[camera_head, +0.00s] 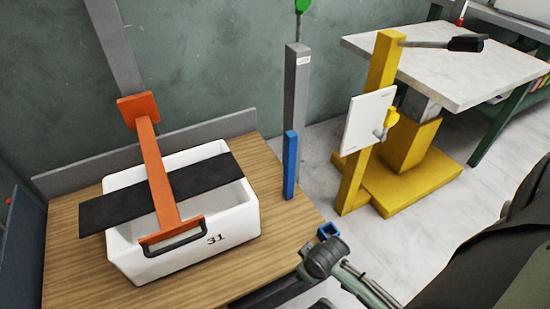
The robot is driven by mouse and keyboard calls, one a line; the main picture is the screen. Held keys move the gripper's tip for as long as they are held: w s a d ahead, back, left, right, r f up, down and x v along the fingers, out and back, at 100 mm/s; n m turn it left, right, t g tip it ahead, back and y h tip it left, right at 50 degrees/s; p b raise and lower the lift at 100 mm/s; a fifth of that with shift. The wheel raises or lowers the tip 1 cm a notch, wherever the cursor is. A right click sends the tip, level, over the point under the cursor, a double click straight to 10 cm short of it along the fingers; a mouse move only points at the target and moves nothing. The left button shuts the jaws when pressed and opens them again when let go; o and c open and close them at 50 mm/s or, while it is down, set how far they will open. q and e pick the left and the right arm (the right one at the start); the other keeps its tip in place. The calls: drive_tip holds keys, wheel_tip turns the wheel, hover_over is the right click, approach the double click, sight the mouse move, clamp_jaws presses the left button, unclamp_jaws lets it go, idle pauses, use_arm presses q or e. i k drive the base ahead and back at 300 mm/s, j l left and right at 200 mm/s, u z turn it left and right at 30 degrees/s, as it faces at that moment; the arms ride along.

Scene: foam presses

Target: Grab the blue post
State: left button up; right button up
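The blue post (290,165) stands upright at the back right edge of the wooden tabletop, just in front of a taller grey post. Nothing is touching it that I can see. Dark and grey parts of an arm of mine (325,258) come in at the bottom, right of centre, over the table's front right corner. They are nearer the camera than the blue post and apart from it. My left gripper is not in view.
A white tub (235,223) marked 31 sits on the wooden table (75,270), with a black board (105,210) and an orange lever arm (153,165) across it. A grey post (296,90) stands behind. A yellow stand (352,185) with a white panel is to the right.

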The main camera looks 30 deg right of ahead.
sight(291, 136)
drive_tip(key=i+l+z, duration=0.15)
drive_tip(key=l, duration=1.7)
drive_tip(key=k, duration=0.1)
